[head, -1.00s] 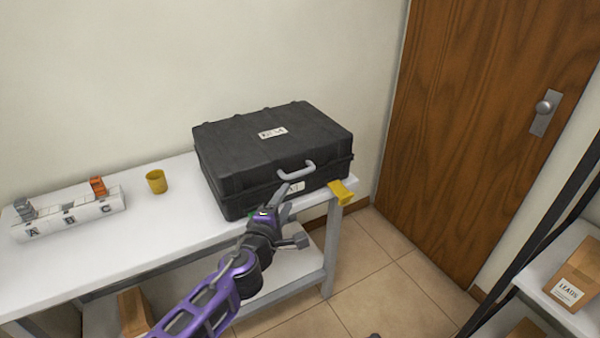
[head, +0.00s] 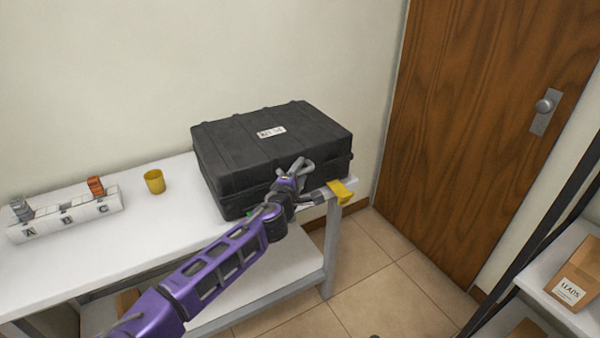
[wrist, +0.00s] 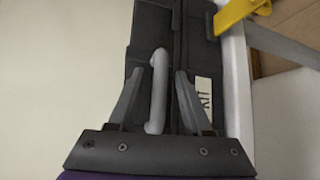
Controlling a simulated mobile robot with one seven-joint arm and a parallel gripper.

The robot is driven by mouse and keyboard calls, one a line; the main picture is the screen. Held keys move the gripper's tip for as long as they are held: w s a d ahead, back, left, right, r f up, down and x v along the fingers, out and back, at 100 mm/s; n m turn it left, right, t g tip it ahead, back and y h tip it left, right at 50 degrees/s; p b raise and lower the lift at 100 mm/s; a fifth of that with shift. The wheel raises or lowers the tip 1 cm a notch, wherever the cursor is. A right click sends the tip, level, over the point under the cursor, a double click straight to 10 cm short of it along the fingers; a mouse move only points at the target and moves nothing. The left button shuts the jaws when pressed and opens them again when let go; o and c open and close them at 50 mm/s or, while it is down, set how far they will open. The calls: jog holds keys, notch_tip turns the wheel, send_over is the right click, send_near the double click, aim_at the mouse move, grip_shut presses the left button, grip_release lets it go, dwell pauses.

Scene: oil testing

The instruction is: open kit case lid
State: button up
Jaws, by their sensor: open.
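The black kit case (head: 270,150) sits shut on the white table, with a white label on its lid. Its grey handle (wrist: 158,90) is on the front face and stands between my two open fingers in the wrist view. My gripper (wrist: 155,95) is open at the front of the case, around the handle and not closed on it. In the head view my gripper (head: 300,175) covers most of the handle. A label reading KIT (wrist: 203,100) shows on the case beside the right finger in the wrist view.
A yellow clip-like piece (head: 340,192) is at the table's right front corner, close to my gripper. A yellow cup (head: 154,181) and a white rack (head: 66,218) marked A, B, C stand left of the case. A wooden door (head: 490,130) is at the right.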

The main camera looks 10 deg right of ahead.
grip_shut()
dwell(1.4)
